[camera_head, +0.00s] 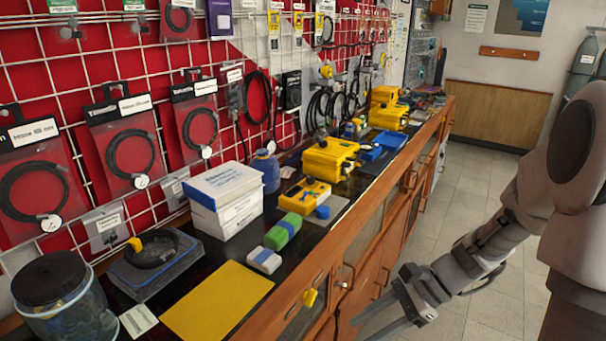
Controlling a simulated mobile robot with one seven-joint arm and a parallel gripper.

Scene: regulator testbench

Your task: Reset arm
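My arm (490,240) comes in from the right side of the picture and hangs over the floor, in front of the wooden cabinet. My gripper (368,325) is at the lower middle, low beside the cabinet front and apart from the counter top. Its two fingers point down and left and are spread, with a gap between them. Nothing shows between the fingers. One fingertip runs close to the bottom edge of the picture.
Cables hang on a red grid wall. A yellow tag (310,299) hangs on the cabinet front. Tiled floor (487,180) lies open behind my arm.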

